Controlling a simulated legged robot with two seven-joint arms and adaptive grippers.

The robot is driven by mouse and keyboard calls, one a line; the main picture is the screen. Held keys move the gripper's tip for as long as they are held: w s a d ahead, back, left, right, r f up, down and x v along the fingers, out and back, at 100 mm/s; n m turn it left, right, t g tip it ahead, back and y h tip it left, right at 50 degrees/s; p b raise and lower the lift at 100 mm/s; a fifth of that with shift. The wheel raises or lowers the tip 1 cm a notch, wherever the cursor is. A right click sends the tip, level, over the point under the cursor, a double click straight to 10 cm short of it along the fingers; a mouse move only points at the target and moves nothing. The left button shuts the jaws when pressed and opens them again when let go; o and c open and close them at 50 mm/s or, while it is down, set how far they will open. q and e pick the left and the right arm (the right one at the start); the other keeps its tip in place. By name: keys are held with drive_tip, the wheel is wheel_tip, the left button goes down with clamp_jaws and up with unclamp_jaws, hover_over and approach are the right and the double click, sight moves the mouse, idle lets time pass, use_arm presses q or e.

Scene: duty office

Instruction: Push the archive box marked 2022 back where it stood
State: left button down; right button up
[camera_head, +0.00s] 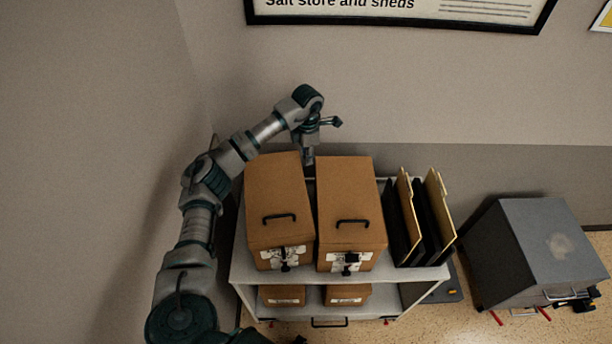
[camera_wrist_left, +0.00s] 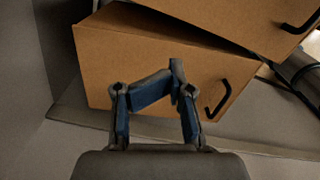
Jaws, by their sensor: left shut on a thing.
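Two brown archive boxes stand side by side on the white shelf unit's top (camera_head: 240,262), a left one (camera_head: 277,195) and a right one (camera_head: 349,197). Each has a black handle and a white front label; I cannot read 2022 on either. My left gripper (camera_head: 308,157) reaches over from the left and points down at the back, by the gap between the boxes. In the left wrist view its fingers (camera_wrist_left: 155,92) are shut, against a box (camera_wrist_left: 150,55); I cannot tell which box. A second box (camera_wrist_left: 225,22) shows behind. My right gripper is not in view.
Black binders and yellow folders (camera_head: 437,205) stand right of the boxes. Smaller brown boxes (camera_head: 283,295) sit on the lower shelf. A grey cabinet (camera_head: 535,250) stands on the floor at right. The wall is close behind and left. A framed sign (camera_head: 400,12) hangs above.

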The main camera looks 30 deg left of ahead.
sight(292, 182)
use_arm(q)
wheel_tip(292, 182, down, 12)
drive_tip(key=w, duration=0.1)
drive_tip(key=shift+d+r, duration=0.2)
drive_tip(key=shift+d, duration=0.15)
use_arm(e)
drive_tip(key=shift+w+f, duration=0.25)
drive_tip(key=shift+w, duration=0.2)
use_arm(q)
drive_tip(key=s+a, duration=0.2)
drive_tip(key=s+a+p, duration=0.1)
drive_tip(key=s+a, duration=0.1)
drive_tip(key=shift+s+p, duration=0.25)
drive_tip(key=shift+p, duration=0.05)
drive_tip(key=shift+s+a, duration=0.1)
drive_tip(key=shift+a, duration=0.25)
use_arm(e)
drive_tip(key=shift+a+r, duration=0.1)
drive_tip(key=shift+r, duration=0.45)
use_arm(q)
drive_tip(key=shift+d+r, duration=0.15)
drive_tip(key=shift+r, duration=0.15)
wheel_tip(292, 182, up, 9)
drive_tip(key=p, duration=0.6)
drive_tip(key=shift+r, duration=0.15)
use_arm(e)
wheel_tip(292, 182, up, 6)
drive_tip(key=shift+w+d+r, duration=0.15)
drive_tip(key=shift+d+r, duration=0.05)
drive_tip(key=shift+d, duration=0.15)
